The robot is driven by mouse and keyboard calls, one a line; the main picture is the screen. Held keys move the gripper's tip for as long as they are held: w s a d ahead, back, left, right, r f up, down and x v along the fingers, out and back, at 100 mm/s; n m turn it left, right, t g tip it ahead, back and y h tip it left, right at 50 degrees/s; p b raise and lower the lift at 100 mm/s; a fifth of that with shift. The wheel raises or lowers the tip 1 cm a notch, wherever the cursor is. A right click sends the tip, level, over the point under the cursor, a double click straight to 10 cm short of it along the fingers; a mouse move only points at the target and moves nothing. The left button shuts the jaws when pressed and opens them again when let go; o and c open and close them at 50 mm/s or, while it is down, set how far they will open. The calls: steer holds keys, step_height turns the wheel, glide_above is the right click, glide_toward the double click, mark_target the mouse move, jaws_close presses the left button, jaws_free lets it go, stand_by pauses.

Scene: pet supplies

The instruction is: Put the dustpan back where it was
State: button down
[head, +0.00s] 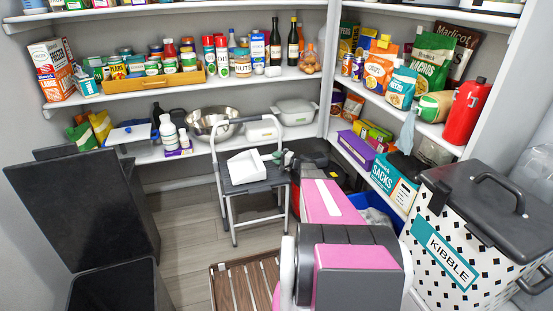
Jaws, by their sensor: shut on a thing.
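A white dustpan (248,168) shows in the middle of the head view, tilted, in front of the folding step stool (255,188) or over its upper step; I cannot tell whether it touches the stool. My gripper (277,157) is at the dustpan's right end, shut on it, with my pink and grey arm reaching in from the bottom. The fingertips are small and partly hidden by the dustpan and my arm.
Stocked shelves line the back and right walls. A metal bowl (212,122) and white bottles (168,130) stand behind the stool. A kibble bin (450,240) stands at right, black bins (85,215) at left. A slatted wooden mat (247,282) lies in front; floor left of the stool is clear.

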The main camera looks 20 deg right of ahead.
steer(key=shift+f, duration=0.4)
steer(key=c, duration=0.8)
jaws_free()
steer(key=v, duration=1)
steer(key=shift+s+d, duration=0.25)
steer(key=shift+s, duration=0.05)
